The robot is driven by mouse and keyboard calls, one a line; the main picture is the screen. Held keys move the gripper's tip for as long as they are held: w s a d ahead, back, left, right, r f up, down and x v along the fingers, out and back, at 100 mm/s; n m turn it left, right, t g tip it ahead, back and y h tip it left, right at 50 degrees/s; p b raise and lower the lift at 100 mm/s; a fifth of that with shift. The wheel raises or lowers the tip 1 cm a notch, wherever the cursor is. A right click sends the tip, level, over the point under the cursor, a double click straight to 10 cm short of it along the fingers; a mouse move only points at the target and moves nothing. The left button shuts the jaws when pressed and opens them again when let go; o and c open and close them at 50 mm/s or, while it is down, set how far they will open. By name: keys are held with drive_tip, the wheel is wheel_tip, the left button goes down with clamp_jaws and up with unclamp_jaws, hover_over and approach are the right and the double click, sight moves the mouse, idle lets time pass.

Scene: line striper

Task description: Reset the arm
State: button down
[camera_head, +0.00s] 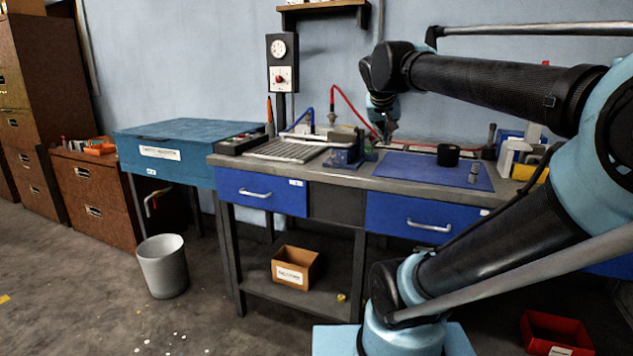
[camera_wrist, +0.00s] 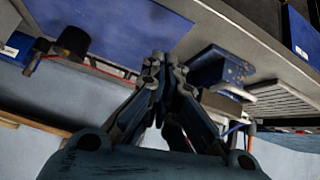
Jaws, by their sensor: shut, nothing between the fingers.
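My gripper (camera_wrist: 166,62) is shut and empty in the wrist view, its fingertips together with nothing between them. In the head view my gripper (camera_head: 389,132) hangs over the back part of the workbench (camera_head: 335,172), beside a blue machine. My arm reaches in from the right and is bent, with its forearm roughly level above the bench. The small details of the fingertips are hard to make out in the head view.
The bench bears a blue mat (camera_head: 428,172) with a black cylinder (camera_head: 448,155), a blue machine (camera_head: 347,147) and a ribbed tray (camera_head: 285,150). A blue cabinet (camera_head: 185,150) and grey bin (camera_head: 162,266) stand left. Floor at front left is mostly clear.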

drive_tip(key=s+f+g+y, duration=0.1)
drive_tip(key=s+f, duration=0.5)
drive_tip(key=f, duration=0.3)
drive_tip(key=s+f+n+g+y, duration=0.1)
drive_tip(key=s+f+g, duration=0.1)
drive_tip(key=s+f, duration=0.5)
drive_tip(key=s+f+n+g+y, duration=0.1)
drive_tip(key=s+f, duration=0.5)
drive_tip(key=f, duration=0.7)
drive_tip(key=shift+s+a+g, duration=0.4)
drive_tip(key=shift+a+g, duration=0.05)
drive_tip(key=shift+g, duration=0.25)
drive_tip(key=shift+f, duration=0.1)
